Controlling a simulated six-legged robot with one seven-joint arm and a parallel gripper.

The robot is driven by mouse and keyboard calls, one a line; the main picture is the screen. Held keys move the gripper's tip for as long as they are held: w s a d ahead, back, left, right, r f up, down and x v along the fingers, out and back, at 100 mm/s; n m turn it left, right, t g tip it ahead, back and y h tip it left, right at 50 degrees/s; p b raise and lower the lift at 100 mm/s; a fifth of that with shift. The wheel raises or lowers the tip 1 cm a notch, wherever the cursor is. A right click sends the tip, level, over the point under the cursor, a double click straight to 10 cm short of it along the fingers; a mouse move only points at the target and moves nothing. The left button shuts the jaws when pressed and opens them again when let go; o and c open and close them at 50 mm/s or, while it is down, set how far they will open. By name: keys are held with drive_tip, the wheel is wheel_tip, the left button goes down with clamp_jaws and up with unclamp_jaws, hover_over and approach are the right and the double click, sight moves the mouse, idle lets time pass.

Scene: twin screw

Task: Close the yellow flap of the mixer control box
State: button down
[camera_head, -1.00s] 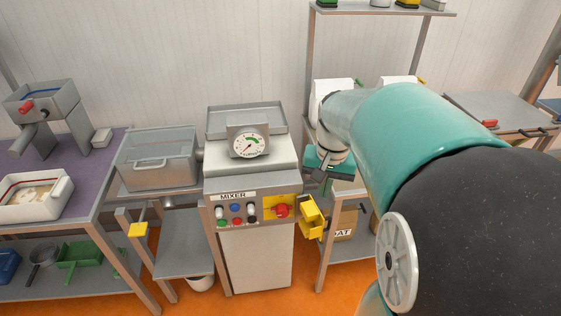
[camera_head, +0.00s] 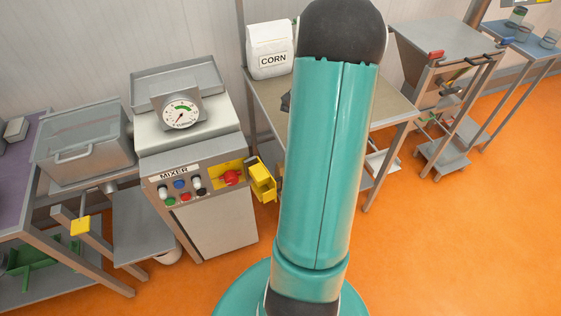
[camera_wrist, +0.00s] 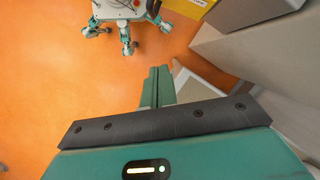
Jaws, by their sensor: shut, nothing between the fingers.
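The mixer (camera_head: 222,226) stands left of centre in the head view, with its control box front labelled MIXER. The yellow flap (camera_head: 262,180) stands open, sticking out at the right side of the box. The yellow panel with a red knob (camera_head: 231,177) is uncovered. My gripper (camera_wrist: 158,70) shows in the wrist view with its fingers together and empty, pointing over the orange floor. In the head view my arm hides nearly all of it. A yellow patch (camera_wrist: 199,3) lies at the top edge of the wrist view; I cannot tell whether it is the flap.
A table (camera_head: 386,110) with a white CORN bag (camera_head: 269,50) stands right of the mixer, partly behind my arm. A clear tank (camera_head: 83,142) and a yellow-handled lever (camera_head: 80,226) are to the mixer's left. Open orange floor (camera_head: 450,240) lies at right.

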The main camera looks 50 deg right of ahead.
sight(267, 179)
drive_tip(key=s+a+f, duration=0.2)
drive_tip(key=a+f, duration=0.5)
drive_tip(key=f, duration=0.2)
drive_tip(key=shift+a+f, duration=0.15)
drive_tip(key=shift+a, duration=0.15)
